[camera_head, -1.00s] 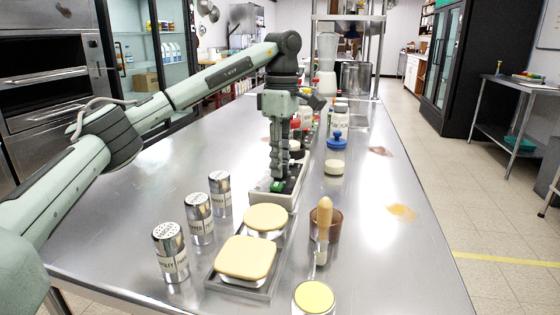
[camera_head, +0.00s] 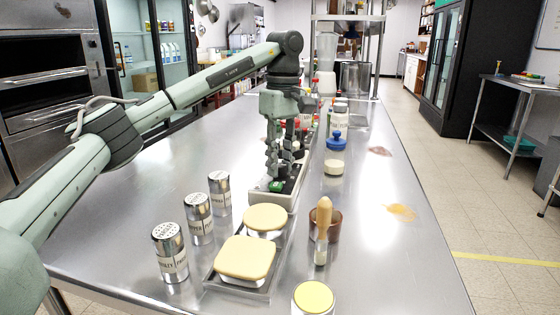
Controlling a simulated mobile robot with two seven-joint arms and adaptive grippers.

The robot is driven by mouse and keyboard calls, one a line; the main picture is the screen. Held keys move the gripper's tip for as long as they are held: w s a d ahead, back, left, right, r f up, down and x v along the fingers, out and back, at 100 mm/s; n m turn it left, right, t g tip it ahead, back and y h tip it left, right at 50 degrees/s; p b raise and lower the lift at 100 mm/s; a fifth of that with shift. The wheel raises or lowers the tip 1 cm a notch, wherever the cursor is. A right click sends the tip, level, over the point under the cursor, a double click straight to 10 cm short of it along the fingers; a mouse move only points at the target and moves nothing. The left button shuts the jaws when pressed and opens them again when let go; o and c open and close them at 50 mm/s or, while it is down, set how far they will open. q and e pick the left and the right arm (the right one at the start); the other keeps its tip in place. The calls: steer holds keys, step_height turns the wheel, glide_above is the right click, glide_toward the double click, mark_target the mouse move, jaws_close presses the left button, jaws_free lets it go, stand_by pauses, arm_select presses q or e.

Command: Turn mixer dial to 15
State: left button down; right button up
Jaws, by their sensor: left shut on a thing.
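My left gripper (camera_head: 285,170) points straight down over a low pale box (camera_head: 272,199) with a dark top and a green button (camera_head: 276,186), which I take for the mixer's control box. Its two fingers stand a little apart, shut on the mixer dial. The fingers hide the dial, so neither its pointer nor its number can be read. My right gripper is not in view.
Several labelled shakers (camera_head: 198,218) are to the left. A brown cup (camera_head: 335,225) with a wooden-handled brush and a blue-lidded jar (camera_head: 336,143) are to the right.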

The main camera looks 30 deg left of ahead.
mark_target(282, 164)
arm_select(q)
steer(key=c, duration=1.3)
jaws_free()
steer(key=shift+o, duration=0.2)
step_height(282, 164, up, 12)
steer(key=shift+w, duration=0.3)
